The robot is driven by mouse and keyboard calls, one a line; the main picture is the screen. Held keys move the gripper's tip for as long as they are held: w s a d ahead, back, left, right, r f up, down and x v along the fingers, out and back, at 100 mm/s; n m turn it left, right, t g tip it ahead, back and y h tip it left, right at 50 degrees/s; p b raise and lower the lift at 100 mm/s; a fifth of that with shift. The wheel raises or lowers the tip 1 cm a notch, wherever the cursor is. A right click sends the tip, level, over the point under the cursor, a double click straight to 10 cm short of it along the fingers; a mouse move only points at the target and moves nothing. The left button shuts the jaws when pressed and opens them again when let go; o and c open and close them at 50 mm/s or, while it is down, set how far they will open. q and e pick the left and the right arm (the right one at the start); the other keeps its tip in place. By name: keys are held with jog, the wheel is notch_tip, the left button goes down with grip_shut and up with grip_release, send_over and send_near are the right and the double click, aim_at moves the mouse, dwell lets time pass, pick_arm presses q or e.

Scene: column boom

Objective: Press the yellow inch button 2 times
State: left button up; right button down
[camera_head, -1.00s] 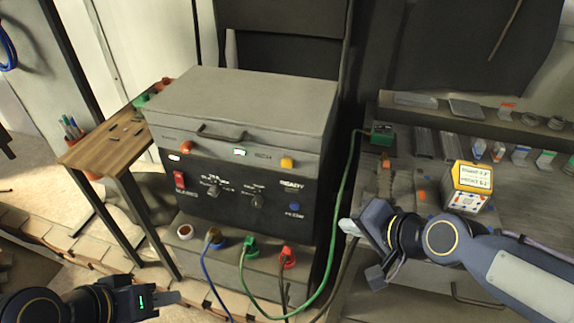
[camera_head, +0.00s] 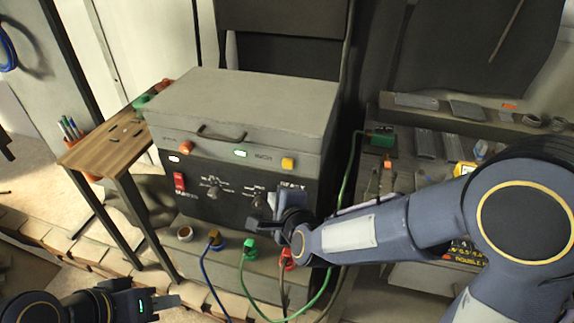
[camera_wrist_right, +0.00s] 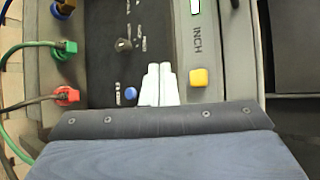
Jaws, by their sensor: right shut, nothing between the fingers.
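The yellow button (camera_head: 288,163) is on the grey upper strip of the machine's front, right of the INCH label. In the right wrist view the yellow button (camera_wrist_right: 199,77) is fully visible beside my fingertips. My right gripper (camera_head: 274,200) is in front of the dark panel, below the button. In the right wrist view its fingers (camera_wrist_right: 159,84) are shut together and empty, between the yellow button and a blue button (camera_wrist_right: 130,94). They look apart from the yellow button. My left gripper (camera_head: 166,301) is at the lower left, away from the machine; its finger gap is unclear.
The machine's front also has a red switch (camera_head: 179,182), an orange button (camera_head: 186,147) and a lit green lamp (camera_head: 240,153). Cables plug into the ledge below, one at a green plug (camera_head: 250,246). A wooden side table (camera_head: 105,150) stands left.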

jog(key=b, duration=0.2)
send_near(283, 167)
jog(key=w+a+f, duration=0.2)
jog(key=a+f, duration=0.1)
jog(key=shift+w+d+r, duration=0.15)
jog(key=shift+w, duration=0.7)
jog(key=shift+w, duration=0.1)
dwell(1.1)
jog(key=shift+w+d+b, duration=0.15)
jog(key=shift+w+b, duration=0.15)
jog(key=shift+w+d+b, duration=0.15)
jog(key=shift+w+b, duration=0.15)
jog(key=shift+w, duration=0.2)
dwell(0.9)
jog(key=shift+s, duration=0.15)
jog(key=shift+s+a, duration=0.3)
jog(key=shift+s, duration=0.45)
